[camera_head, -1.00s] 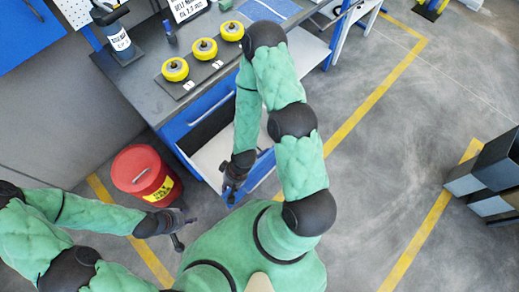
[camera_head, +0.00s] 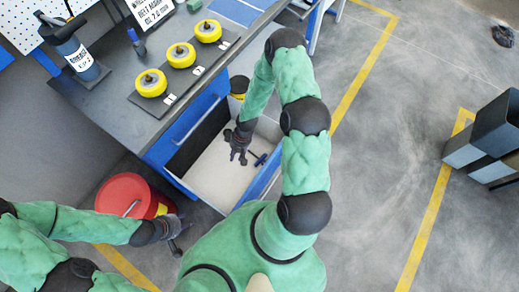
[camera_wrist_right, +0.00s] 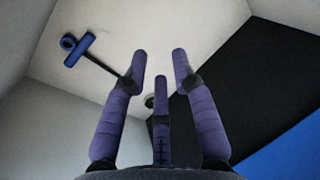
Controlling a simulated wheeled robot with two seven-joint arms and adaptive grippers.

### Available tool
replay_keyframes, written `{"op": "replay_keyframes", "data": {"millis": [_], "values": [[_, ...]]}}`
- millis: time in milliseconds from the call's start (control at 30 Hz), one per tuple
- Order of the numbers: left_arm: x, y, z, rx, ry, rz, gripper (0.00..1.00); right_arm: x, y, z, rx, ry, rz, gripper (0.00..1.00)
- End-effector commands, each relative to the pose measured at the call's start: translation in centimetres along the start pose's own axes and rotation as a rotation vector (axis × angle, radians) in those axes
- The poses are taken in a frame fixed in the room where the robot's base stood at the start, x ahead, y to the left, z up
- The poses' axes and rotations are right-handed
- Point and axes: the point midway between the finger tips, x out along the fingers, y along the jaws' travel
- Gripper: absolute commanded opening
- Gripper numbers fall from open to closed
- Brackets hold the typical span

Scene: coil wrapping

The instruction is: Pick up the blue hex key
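The blue hex key (camera_head: 259,159) lies in the open drawer, just right of my right gripper (camera_head: 239,152) in the head view. In the right wrist view its blue T-handle (camera_wrist_right: 80,48) is at the upper left, and its dark shaft runs down behind the left finger. My right gripper (camera_wrist_right: 160,76) has its three fingers apart with nothing between them, above the drawer floor. My left gripper (camera_head: 178,234) is beside the red bin, its fingers spread and empty.
The drawer (camera_head: 225,185) has raised walls around the hex key. A yellow and black item (camera_head: 239,86) is at its back. The red bin (camera_head: 122,194) stands left of the drawer.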

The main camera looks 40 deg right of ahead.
Motion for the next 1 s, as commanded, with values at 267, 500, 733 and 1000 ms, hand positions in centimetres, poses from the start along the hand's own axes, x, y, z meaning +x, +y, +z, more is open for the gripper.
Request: {"op": "replay_keyframes", "data": {"millis": [267, 500, 733, 1000], "values": [[4.7, -1.7, -0.2, 0.0, 0.0, 0.0, 0.4, 3.0, 12.7, -1.0, -0.094, -0.053, 0.119, 0.27], [5.4, -1.9, -0.2, 0.0, 0.0, 0.0, 0.4, 4.0, 15.0, -0.8, -0.111, -0.071, 0.142, 0.27], [6.5, -2.3, -0.2, 0.0, 0.0, 0.0, 0.4, 7.2, 15.4, -0.6, -0.111, -0.071, 0.142, 0.27], [7.0, -2.5, -0.3, 0.0, 0.0, 0.0, 0.4, 9.1, 15.6, -0.5, -0.11, -0.068, 0.142, 0.27]]}}
